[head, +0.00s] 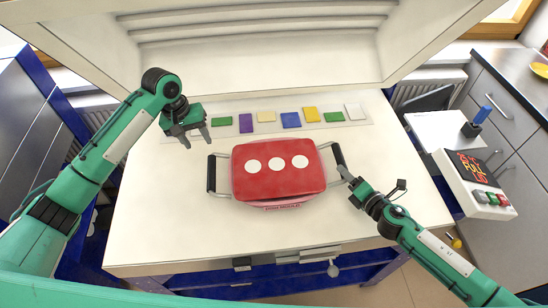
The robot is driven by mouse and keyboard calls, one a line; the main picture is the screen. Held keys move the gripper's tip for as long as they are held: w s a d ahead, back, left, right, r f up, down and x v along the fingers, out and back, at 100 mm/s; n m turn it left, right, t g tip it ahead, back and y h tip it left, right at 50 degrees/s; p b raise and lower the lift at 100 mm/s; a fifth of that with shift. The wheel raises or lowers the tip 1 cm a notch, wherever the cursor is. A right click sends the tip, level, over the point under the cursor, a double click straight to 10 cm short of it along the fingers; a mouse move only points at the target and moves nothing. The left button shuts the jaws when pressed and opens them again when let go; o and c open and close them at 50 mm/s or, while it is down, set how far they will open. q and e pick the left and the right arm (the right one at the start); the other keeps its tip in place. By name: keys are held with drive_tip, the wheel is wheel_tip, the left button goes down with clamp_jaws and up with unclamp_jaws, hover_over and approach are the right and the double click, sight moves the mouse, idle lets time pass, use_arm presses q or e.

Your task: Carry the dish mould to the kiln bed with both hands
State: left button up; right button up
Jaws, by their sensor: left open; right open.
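The dish mould (272,185) is a red, rounded rectangular piece with three white dots on top and a dark handle at each end. It rests on the pale table surface in the middle of the head view. My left gripper (198,139) is open and empty, above and behind the mould's left handle (212,173), apart from it. My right gripper (346,178) is open at the right handle (338,154), close to its front end; I cannot tell whether it touches. The pale kiln bed (150,215) seems to be the surface under the mould.
A strip with several coloured glass pieces (246,123) lies behind the mould. The raised kiln lid (260,60) stands at the back. A control box (474,182) with a lit display is at the right. The surface left of the mould is clear.

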drive_tip(key=v, duration=0.8)
drive_tip(key=shift+s+d+r, duration=0.1)
drive_tip(key=shift+s+r, duration=0.05)
drive_tip(key=shift+s, duration=0.05)
idle(0.3)
